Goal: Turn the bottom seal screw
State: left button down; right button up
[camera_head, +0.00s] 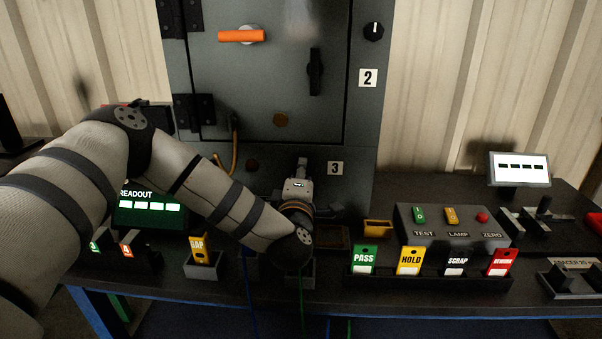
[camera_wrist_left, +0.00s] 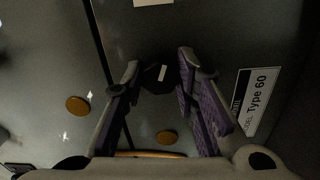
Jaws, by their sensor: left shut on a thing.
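The grey enclosure (camera_head: 215,90) stands upright at the back. In the left wrist view, a round black screw head (camera_wrist_left: 160,77) with a white mark sits between the fingertips of my left gripper (camera_wrist_left: 159,66). I take it for the bottom seal screw. The gripper is shut on it. In the head view my gripper hides this screw. My right gripper is not in view.
An orange handle (camera_head: 242,36), a black latch (camera_head: 315,72) and a black knob (camera_head: 373,31) are higher on the enclosure. A button box (camera_head: 450,230) and colored cards, including PASS (camera_head: 364,259), stand right of my arm. A yellow GAP card (camera_head: 200,249) stands near my forearm.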

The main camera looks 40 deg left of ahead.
pick_arm(q)
jog(key=c, duration=1.3)
grip_release()
jog(key=shift+v, duration=6)
